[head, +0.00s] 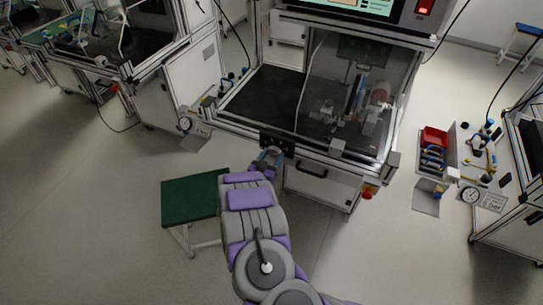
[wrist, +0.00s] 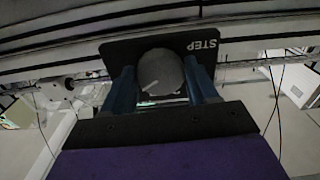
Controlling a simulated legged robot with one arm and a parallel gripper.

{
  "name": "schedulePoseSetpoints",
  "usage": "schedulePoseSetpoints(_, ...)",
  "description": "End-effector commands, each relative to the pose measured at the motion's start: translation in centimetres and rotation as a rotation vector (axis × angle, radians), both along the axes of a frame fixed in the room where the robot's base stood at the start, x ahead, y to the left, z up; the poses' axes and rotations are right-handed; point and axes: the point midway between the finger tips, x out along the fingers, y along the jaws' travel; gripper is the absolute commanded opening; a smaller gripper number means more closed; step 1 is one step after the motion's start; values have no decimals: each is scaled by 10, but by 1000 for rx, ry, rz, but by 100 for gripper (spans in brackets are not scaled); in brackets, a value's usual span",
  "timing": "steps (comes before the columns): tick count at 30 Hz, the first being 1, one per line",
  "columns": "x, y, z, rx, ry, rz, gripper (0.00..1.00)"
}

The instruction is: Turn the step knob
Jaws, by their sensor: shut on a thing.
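The step knob (wrist: 160,73) is a round grey knob with a white pointer line, on a black plate (wrist: 205,58) marked STEP in the wrist view. The lettering reads upside down there. My gripper (wrist: 163,84) has its two blue fingers on either side of the knob, shut on it. The pointer line slants down to the left in this view. In the head view my gripper (head: 268,160) reaches the front edge of the test station, at a dark panel (head: 277,143). The knob itself is hidden or too small to tell there.
A green-topped stool (head: 190,198) stands left of my arm. A red knob (head: 367,193) sits on the station's front right. A drawer with a handle (head: 311,170) is right of my gripper. A side shelf with a red bin (head: 434,137) is at right. The floor at left is clear.

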Motion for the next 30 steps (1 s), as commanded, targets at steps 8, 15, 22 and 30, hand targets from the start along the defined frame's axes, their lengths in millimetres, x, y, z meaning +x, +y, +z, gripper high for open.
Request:
schedulePoseSetpoints(8,0,1,2,-214,77,6,28)
schedulePoseSetpoints(15,0,2,3,-394,142,7,28)
schedulePoseSetpoints(22,0,2,1,-525,191,7,28)
schedulePoseSetpoints(30,0,3,0,-605,219,9,28)
